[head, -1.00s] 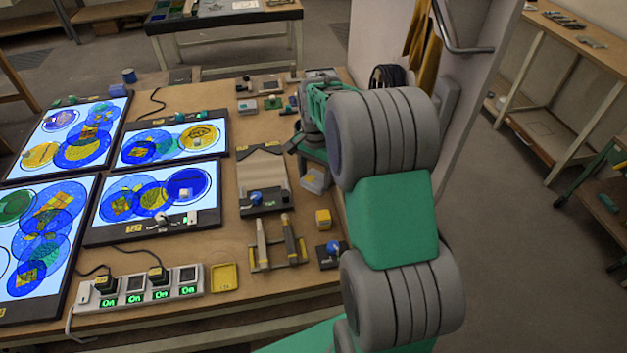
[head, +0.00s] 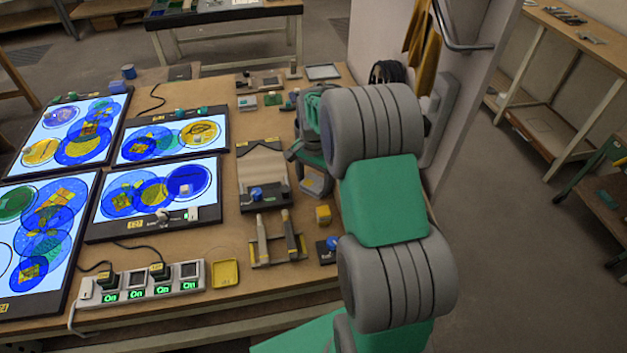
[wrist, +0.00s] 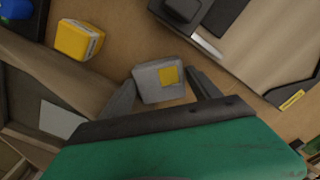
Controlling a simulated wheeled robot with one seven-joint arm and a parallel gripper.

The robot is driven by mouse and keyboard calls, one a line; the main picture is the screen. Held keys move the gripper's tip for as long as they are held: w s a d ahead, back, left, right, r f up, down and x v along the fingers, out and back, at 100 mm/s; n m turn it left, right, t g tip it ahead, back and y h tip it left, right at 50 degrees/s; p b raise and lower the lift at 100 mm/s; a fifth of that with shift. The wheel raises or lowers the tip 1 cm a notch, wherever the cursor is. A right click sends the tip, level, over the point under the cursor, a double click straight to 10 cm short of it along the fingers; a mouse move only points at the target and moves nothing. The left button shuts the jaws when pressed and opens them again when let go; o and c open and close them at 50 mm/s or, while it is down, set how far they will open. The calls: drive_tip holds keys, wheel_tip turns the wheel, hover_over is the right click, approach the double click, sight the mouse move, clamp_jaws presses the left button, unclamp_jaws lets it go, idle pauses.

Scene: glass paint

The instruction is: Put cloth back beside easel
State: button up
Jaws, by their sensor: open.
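A small grey, block-like folded piece with a yellow patch (wrist: 148,84), which may be the cloth, lies between my gripper's fingers in the wrist view. In the head view it shows as a grey piece (head: 312,184) near the table's right edge, just below my gripper. My gripper (wrist: 161,79) is open, with one finger on each side of the piece. I cannot tell whether the fingers touch it. A dark-framed board with a beige sheet (head: 262,165) stands to its left; I cannot tell whether this is the easel. My arm hides part of the table's right side.
A yellow block (head: 323,214) and a blue-knobbed piece (head: 328,250) sit close by. Several lit panels (head: 160,205) with coloured circles fill the table's left. A power strip (head: 150,283) and yellow tray (head: 225,273) are in front. Brown-yellow fabric (head: 422,45) hangs at the wall.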

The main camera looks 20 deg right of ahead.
sight(314, 183)
wheel_tip(314, 183, up, 11)
drive_tip(key=b, duration=0.2)
drive_tip(key=s+a+r+n+t, duration=0.2)
drive_tip(key=s+a+r+n, duration=0.3)
drive_tip(key=s+a+r, duration=0.15)
drive_tip(key=s+a+f+n+t, duration=0.1)
drive_tip(key=s+a+n, duration=0.1)
drive_tip(key=s, duration=0.4)
drive_tip(key=s+a+f+n, duration=0.1)
drive_tip(key=s+a+n, duration=0.1)
drive_tip(key=s+n, duration=0.2)
drive_tip(key=shift+s+a+f+t, duration=0.25)
drive_tip(key=shift+s+f+t, duration=0.15)
drive_tip(key=shift+s, duration=0.7)
